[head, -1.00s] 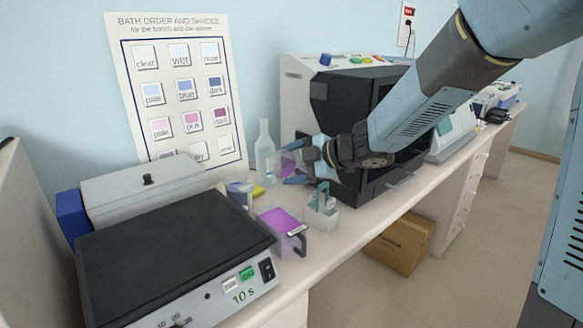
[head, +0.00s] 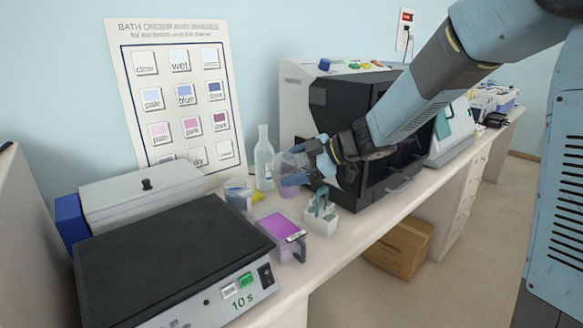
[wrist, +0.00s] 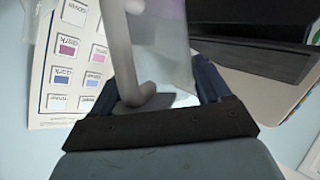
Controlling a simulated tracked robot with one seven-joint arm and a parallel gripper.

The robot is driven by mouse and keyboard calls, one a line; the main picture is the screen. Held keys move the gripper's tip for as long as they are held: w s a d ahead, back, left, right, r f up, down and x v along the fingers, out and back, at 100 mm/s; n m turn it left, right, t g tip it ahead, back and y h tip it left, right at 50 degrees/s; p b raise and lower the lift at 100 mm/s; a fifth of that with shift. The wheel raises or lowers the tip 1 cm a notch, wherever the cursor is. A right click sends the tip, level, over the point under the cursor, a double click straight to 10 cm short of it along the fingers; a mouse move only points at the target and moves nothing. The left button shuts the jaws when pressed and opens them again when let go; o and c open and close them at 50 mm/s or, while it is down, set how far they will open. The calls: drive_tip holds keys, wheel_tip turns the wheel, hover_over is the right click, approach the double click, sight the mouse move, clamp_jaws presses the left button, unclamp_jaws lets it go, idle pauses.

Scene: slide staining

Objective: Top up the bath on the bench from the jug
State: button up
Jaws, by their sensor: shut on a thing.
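The bath (head: 270,238) stands on the bench, a small squarish vessel with purple liquid at its top, a pale label strip and a dark handle at its right. My gripper (head: 309,171) is behind and right of the bath, above the bench, with its blue fingers shut on the jug (head: 290,160). The jug is clear, with a purple tint low down. In the wrist view, my gripper (wrist: 160,88) holds the jug's pale grey handle (wrist: 122,50), and the see-through jug wall (wrist: 165,42) shows a faint purple tint. The jug's exact tilt is hard to tell.
A slide rack (head: 322,222) with a green handle stands right of the bath. A clear bottle (head: 264,165) stands behind, close to the jug. A blue-and-grey cup (head: 238,197) sits left. A black-topped device (head: 170,250) fills the left front; a dark-fronted cabinet (head: 375,150) stands right.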

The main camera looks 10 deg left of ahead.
drive_tip(key=shift+m+g, duration=0.7)
drive_tip(key=shift+f+m+g+y, duration=0.55)
drive_tip(key=shift+m+g, duration=0.25)
drive_tip(key=shift+m, duration=0.2)
